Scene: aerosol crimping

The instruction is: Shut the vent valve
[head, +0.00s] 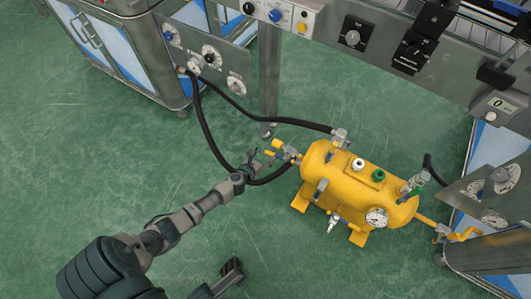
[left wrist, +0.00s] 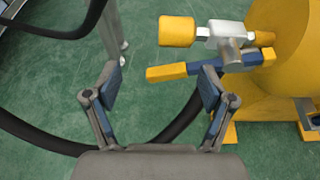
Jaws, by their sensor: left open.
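The vent valve (head: 290,153) sits on the left end of the yellow tank (head: 345,185). In the left wrist view the valve (left wrist: 232,48) has a grey metal body, a yellow round end piece (left wrist: 178,31) and a lever handle (left wrist: 166,73) with a yellow and blue grip. The lever points left, away from the tank. My left gripper (head: 257,159) is open just left of the valve. In the left wrist view its two fingers (left wrist: 160,82) stand apart, with the lever's yellow end between them in the picture. I cannot tell whether they touch it.
A black hose (head: 207,130) loops from the grey gauge panel (head: 205,58) towards the tank's left end, close by my left gripper. Other valves and a gauge (head: 377,217) are on the tank. A steel bench with controls (head: 355,33) stands behind. Green floor is free at left.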

